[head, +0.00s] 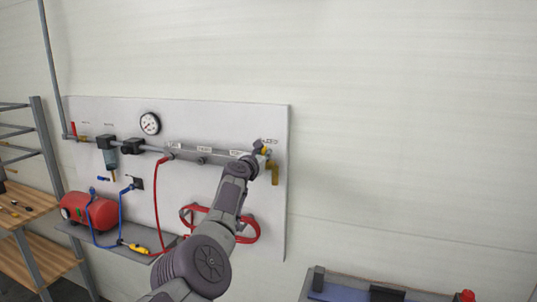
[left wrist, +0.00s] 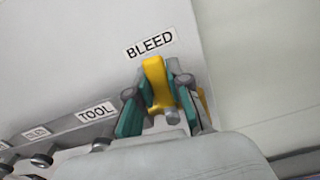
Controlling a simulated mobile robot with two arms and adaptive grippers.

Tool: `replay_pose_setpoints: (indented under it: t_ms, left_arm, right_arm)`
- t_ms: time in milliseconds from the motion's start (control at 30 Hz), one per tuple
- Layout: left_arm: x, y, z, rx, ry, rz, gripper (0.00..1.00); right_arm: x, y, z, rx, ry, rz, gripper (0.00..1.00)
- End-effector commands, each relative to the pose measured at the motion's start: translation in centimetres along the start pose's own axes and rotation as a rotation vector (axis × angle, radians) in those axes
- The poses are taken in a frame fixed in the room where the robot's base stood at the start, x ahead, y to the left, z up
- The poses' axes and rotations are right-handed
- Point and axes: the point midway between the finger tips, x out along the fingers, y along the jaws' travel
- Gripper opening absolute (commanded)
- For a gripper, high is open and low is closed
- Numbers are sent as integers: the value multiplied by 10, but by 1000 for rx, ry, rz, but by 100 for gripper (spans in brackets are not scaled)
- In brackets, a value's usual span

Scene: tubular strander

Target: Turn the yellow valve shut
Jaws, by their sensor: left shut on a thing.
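The yellow valve handle (left wrist: 156,82) stands under the BLEED label in the left wrist view. My left gripper (left wrist: 158,105) has its green-padded fingers on both sides of the handle and is shut on it. In the head view, my left gripper (head: 262,152) is at the right end of the pipe on the white panel, and only a bit of the yellow valve (head: 264,151) shows there. The gripper and wrist hide most of the valve. My right gripper is in neither view.
The white panel (head: 212,118) carries a pressure gauge (head: 150,123), a pipe with labelled outlets and a coiled red hose (head: 254,232). A red tank (head: 90,211) sits on a shelf at lower left. A bench (head: 345,288) stands at lower right. The wall right of the panel is bare.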

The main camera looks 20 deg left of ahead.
Motion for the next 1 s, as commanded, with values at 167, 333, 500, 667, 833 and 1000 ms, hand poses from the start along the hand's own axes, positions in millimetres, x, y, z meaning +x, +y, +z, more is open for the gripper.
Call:
replay_pose_setpoints:
  t_ms: [167, 333, 500, 667, 833, 1000]
  left_arm:
    - [0, 5, 2, -78, 0, -1, 0]
    - [0, 7, 1, -117, 0, -1, 0]
    - [0, 7, 0, -131, 0, -1, 0]
    - [0, 8, 0, -134, 0, -1, 0]
    - [0, 8, 0, -135, 0, -1, 0]
    - [0, 8, -1, -133, 0, -1, 45]
  right_arm:
    - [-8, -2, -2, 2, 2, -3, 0]
    - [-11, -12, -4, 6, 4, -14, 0]
    - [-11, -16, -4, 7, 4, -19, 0]
    - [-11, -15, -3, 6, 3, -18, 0]
    - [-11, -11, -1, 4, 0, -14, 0]
    - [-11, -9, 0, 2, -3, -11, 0]
